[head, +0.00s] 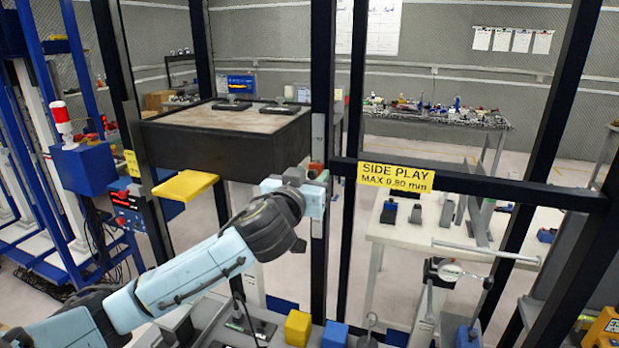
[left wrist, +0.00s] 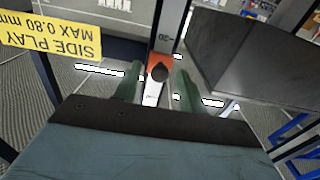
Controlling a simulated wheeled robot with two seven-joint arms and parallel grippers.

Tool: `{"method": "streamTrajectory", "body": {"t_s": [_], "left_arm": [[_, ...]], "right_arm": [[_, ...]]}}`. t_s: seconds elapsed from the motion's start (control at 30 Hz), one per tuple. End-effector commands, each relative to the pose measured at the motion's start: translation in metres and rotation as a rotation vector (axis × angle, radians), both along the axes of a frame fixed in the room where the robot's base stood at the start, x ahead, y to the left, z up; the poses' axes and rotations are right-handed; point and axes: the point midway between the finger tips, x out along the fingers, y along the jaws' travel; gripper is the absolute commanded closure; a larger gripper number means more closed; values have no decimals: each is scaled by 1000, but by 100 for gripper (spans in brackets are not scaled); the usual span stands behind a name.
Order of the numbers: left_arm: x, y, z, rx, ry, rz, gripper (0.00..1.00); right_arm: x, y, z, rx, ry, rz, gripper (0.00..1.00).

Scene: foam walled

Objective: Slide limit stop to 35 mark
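The limit stop is a small orange piece with a dark round knob (left wrist: 159,72), seen in the left wrist view on a pale scale strip (left wrist: 169,30). A "30" mark shows on the strip close to the stop; no 35 mark is readable. In the head view a bit of the orange stop (head: 316,167) shows at the dark upright post, just past my gripper. My left gripper (head: 314,190) is at the post. In the left wrist view its two greenish fingers (left wrist: 159,88) stand apart on either side of the stop, with visible gaps. My right gripper is not in view.
A yellow "SIDE PLAY" sign (head: 396,177) is on the dark crossbar right of the post. A white table (head: 450,240) stands behind the frame.

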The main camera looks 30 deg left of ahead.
Motion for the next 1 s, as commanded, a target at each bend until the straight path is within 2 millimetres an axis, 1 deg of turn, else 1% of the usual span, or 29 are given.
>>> {"method": "streamTrajectory", "body": {"t_s": [0.23, 0.37, 0.47, 0.57, 0.77, 0.83, 0.97, 1.0], "left_arm": [[0, 0, -1, 0, 2, 0, 60], [-6, -2, -1, -1, 1, -2, 60], [-19, -5, -2, -2, 1, -3, 60], [-37, -10, -3, -2, 1, -4, 60], [-80, -20, -3, -3, 1, -3, 60], [-89, -22, 0, -3, 8, -3, 60], [-108, -26, 2, -3, 7, -1, 60], [-107, -26, 4, -5, 6, 2, 60]], "right_arm": [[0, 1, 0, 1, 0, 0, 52], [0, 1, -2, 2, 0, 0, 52], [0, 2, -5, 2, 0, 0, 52], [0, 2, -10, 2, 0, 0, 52], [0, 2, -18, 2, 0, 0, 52], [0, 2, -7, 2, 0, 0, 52], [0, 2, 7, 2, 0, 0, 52], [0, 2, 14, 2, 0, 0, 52]]}}
